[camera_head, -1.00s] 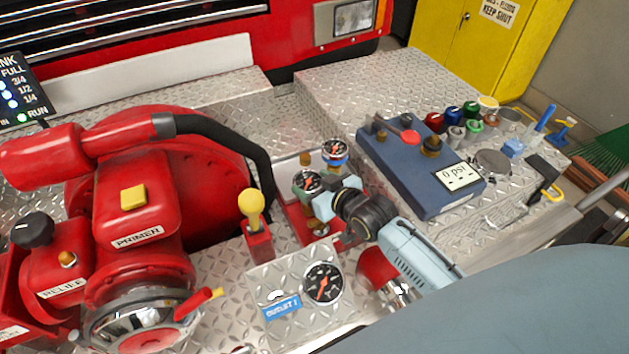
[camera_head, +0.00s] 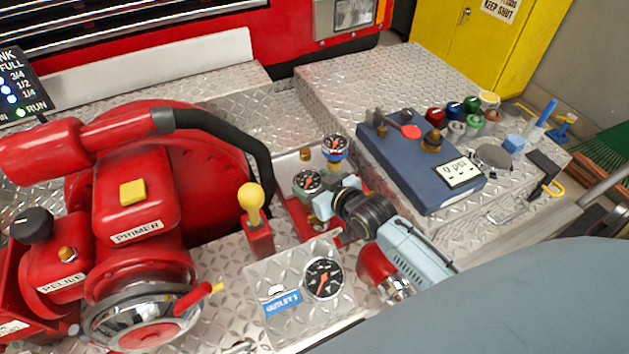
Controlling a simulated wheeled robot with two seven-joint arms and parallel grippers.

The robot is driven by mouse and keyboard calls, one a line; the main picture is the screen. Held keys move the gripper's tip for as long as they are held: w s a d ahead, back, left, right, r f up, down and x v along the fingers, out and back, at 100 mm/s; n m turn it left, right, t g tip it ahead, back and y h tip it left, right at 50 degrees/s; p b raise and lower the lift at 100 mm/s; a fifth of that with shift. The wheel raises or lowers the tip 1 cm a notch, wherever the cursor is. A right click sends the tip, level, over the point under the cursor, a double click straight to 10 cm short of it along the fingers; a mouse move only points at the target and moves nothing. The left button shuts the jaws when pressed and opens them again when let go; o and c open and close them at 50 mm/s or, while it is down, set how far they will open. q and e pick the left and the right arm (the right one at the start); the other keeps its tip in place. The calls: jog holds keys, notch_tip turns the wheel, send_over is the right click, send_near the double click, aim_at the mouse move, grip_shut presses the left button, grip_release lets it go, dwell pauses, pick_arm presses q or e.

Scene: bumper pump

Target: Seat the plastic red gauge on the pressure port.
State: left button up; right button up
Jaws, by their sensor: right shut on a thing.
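My right gripper (camera_head: 322,206) reaches in from the lower right and is shut over the red tray (camera_head: 283,205). The thing between its fingers is mostly hidden; a brass end shows just below, and it is likely the red gauge, though its face does not show. A gauge with a greenish rim (camera_head: 307,181) stands next to the fingers, and a gauge with a blue band (camera_head: 335,147) stands behind. The blue test box (camera_head: 405,171) has a brass fitting (camera_head: 432,143) on top, perhaps the pressure port. My left gripper is not in view.
A yellow-knobbed lever (camera_head: 254,215) stands left of the tray. The outlet panel with a gauge (camera_head: 323,278) is in front. The red pump (camera_head: 150,205) fills the left. The diamond plate (camera_head: 335,85) behind is clear.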

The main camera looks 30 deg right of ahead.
jog(key=shift+r, duration=0.1)
jog(key=o, duration=1.3)
jog(key=shift+o, duration=0.4)
jog(key=shift+s, duration=0.15)
jog(key=v, duration=1.3)
jog(key=shift+p, duration=0.4)
